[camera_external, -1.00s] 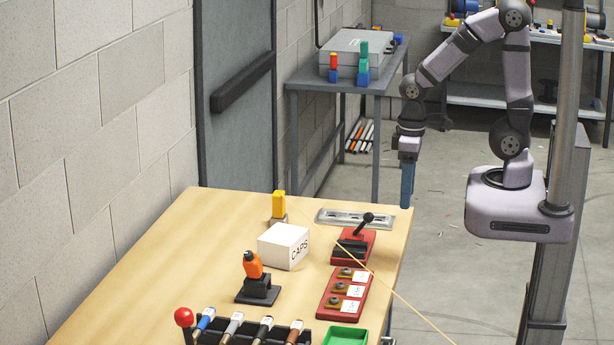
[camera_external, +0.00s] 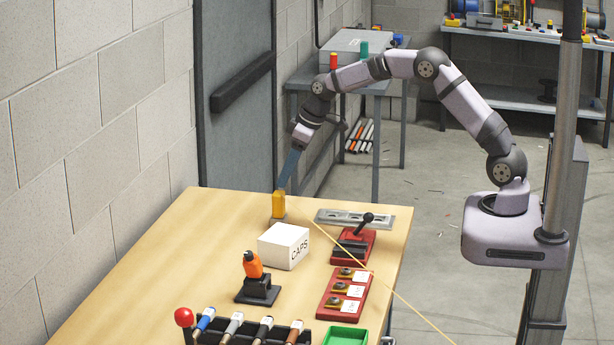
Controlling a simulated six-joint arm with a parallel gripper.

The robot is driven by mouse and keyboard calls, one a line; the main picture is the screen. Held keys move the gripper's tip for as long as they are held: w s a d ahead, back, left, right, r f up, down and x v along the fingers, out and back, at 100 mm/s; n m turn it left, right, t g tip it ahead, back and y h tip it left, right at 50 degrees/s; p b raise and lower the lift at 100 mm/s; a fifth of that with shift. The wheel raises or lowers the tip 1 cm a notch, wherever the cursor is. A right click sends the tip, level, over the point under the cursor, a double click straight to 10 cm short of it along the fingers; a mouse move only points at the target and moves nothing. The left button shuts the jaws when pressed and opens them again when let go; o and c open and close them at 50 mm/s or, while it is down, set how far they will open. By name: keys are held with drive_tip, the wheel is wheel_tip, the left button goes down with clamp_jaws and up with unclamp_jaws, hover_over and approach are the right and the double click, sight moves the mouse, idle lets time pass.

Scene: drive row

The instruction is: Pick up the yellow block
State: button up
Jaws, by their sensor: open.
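The yellow block (camera_external: 278,206) stands upright on a small grey base (camera_external: 277,220) near the far left part of the wooden table. My gripper (camera_external: 283,186) reaches down from the upper right, tilted, with its blue-grey fingers at the top of the block. The gripper is open. From this view I cannot tell whether the fingers are around the block or just behind it, or whether they touch it.
A white CAPS box (camera_external: 284,247) stands just in front of the block. A grey plate (camera_external: 355,218) and a red lever unit (camera_external: 353,247) lie to the right. An orange-handled tool (camera_external: 253,266) stands nearer. A thin yellow cord (camera_external: 392,290) crosses the table's right side.

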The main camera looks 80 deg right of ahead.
sight(278, 192)
drive_tip(key=shift+p+x, duration=0.5)
drive_tip(key=shift+x, duration=0.6)
drive_tip(key=shift+w+f+p, duration=0.2)
drive_tip(key=shift+f+p, duration=0.25)
drive_tip(key=shift+p, duration=0.05)
drive_tip(key=shift+p+x, duration=0.95)
drive_tip(key=shift+x, duration=1.15)
clamp_jaws()
drive_tip(key=shift+r, duration=0.1)
